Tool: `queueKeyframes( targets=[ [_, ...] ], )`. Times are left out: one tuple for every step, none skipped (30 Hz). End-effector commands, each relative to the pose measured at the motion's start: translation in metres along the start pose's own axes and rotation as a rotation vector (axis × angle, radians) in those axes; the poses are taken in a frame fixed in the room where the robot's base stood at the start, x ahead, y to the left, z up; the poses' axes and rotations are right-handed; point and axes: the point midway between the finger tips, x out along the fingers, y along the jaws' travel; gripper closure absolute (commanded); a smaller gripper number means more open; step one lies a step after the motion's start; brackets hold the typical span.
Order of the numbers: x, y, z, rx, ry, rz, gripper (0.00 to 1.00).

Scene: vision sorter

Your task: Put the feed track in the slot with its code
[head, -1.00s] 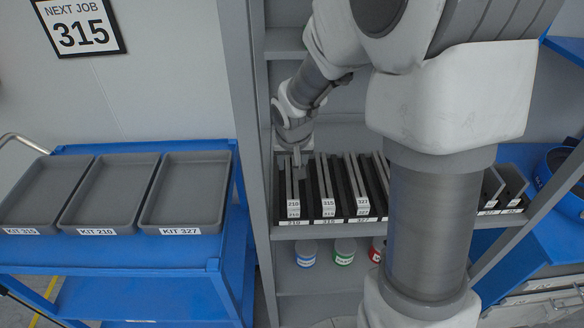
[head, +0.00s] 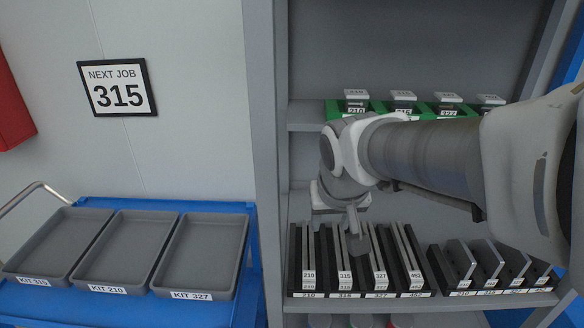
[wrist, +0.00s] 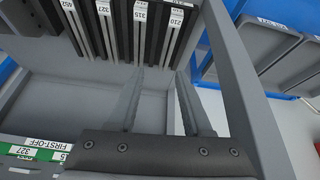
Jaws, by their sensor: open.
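The feed tracks are thin grey bars standing upright in black slots on the shelf. The front labels read 210 (head: 308,276), 315 (head: 345,277), 327 (head: 380,276) and 452 (head: 415,274), with matching codes on the shelf edge below. The wrist view shows the labels upside down, with 315 (wrist: 140,12) and 210 (wrist: 175,17) nearest the fingers. My gripper (head: 355,232) hangs at the rack, over the 315 and 327 tracks in the head view. In the wrist view my gripper (wrist: 160,72) is open, with nothing between its fingers. I cannot tell its exact height above the tracks.
Empty grey trays KIT 315 (head: 38,262), KIT 210 (head: 128,222) and KIT 327 (head: 205,222) sit on a blue cart. A sign (head: 118,87) reads NEXT JOB 315. Grey brackets (head: 485,262) stand right of the tracks. Green holders (head: 355,107) are on the shelf above. The shelf post (head: 266,150) stands left.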

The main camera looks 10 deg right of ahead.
Motion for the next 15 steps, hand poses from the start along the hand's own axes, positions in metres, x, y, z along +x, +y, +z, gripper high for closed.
queueKeyframes(
  targets=[
    [-0.011, 0.003, 0.012, -0.006, 0.003, -0.004, 0.50],
    [-0.017, 0.004, 0.017, -0.012, 0.007, -0.008, 0.50],
    [-0.025, 0.006, 0.024, -0.020, 0.010, -0.012, 0.50],
    [-0.030, 0.007, 0.029, -0.025, 0.014, -0.017, 0.50],
    [-0.036, 0.007, 0.035, -0.031, 0.017, -0.021, 0.50],
    [-0.042, 0.009, 0.043, -0.039, 0.021, -0.027, 0.50],
    [-0.047, 0.009, 0.048, -0.046, 0.023, -0.031, 0.50],
    [-0.051, 0.010, 0.053, -0.051, 0.027, -0.037, 0.50],
    [-0.056, 0.010, 0.060, -0.059, 0.030, -0.043, 0.50],
    [-0.059, 0.011, 0.065, -0.064, 0.033, -0.047, 0.50],
    [-0.062, 0.011, 0.069, -0.070, 0.036, -0.051, 0.50],
    [-0.065, 0.011, 0.075, -0.076, 0.037, -0.057, 0.50],
    [-0.067, 0.011, 0.078, -0.080, 0.039, -0.061, 0.50],
    [-0.069, 0.011, 0.081, -0.084, 0.041, -0.064, 0.50],
    [-0.071, 0.011, 0.084, -0.089, 0.042, -0.067, 0.50]
  ],
)
